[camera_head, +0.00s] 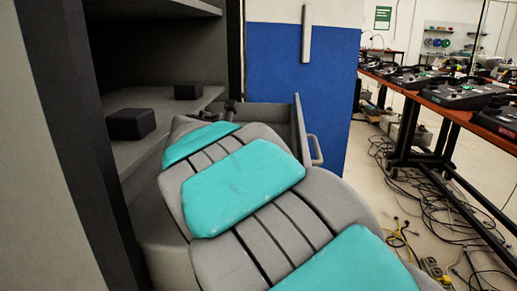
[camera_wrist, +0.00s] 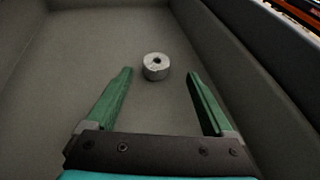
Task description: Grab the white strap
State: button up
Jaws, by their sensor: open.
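The white strap (camera_wrist: 156,73) shows in the wrist view as a small pale grey-white roll with a dark hole in its middle. It lies on the floor of a grey drawer (camera_wrist: 95,45). My gripper (camera_wrist: 160,75) is open, with its two green fingers spread and nothing held between them. In the wrist view the roll appears between and slightly beyond the fingertips; the height gap is hard to tell. In the head view my arm hides the gripper and the roll.
The open drawer (camera_head: 299,128) with a handle stands out from a dark cabinet (camera_head: 165,45). Its walls surround my gripper. Two black blocks (camera_head: 131,123) (camera_head: 188,91) sit on the cabinet shelf.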

jog(key=x, duration=0.5)
jog(key=shift+w+a+f, duration=0.2)
jog(key=shift+w+f, duration=0.1)
jog(key=shift+f, duration=0.1)
jog(key=shift+c, duration=0.4)
grip_shut()
